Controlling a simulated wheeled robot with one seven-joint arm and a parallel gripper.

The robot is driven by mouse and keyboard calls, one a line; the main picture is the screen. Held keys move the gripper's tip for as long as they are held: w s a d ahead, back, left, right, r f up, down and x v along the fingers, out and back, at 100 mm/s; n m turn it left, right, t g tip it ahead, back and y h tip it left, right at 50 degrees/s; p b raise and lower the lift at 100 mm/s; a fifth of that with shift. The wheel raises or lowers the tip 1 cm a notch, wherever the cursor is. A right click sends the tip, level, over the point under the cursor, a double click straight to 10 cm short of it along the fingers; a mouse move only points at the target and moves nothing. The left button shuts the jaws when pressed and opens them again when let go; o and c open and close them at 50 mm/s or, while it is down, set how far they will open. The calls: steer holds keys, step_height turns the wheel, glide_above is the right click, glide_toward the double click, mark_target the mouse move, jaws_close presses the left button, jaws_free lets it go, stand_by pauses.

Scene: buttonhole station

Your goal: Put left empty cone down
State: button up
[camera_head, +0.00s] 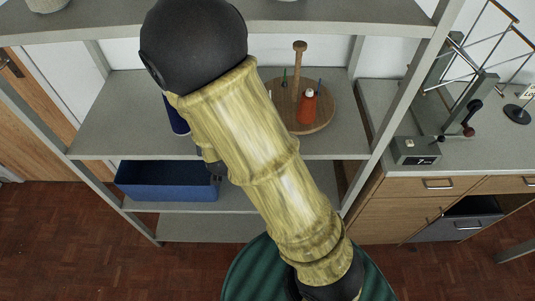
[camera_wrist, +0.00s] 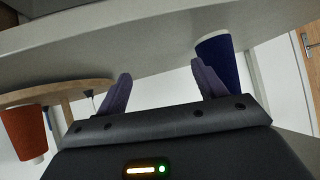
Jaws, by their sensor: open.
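A dark blue cone (camera_head: 178,122) stands on the middle shelf, partly hidden by my arm. In the wrist view, the blue cone (camera_wrist: 220,62) is just beyond the right-hand finger, outside the gap between the fingers. Its white end shows, and it appears inverted in this view. My gripper (camera_wrist: 163,86) is open, with nothing between its two purple-grey fingers. I cannot tell whether the finger touches the cone.
A round wooden stand (camera_head: 325,112) with a central post holds a red cone (camera_head: 306,106) and small pegs on the same shelf (camera_head: 110,115). A blue bin (camera_head: 165,182) sits on the shelf below. A counter (camera_head: 385,100) with a small device stands at right.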

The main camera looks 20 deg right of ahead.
steer(key=s+d+r+n+g, duration=0.1)
steer(key=s+d+r+g, duration=0.1)
steer(key=s+d+g, duration=0.2)
steer(key=s+d+r+n+g, duration=0.1)
steer(key=s+d+g, duration=0.3)
steer(key=s, duration=0.6)
steer(key=shift+s+d+r+y, duration=0.3)
steer(key=shift+d+r, duration=0.55)
steer(key=shift+r, duration=0.05)
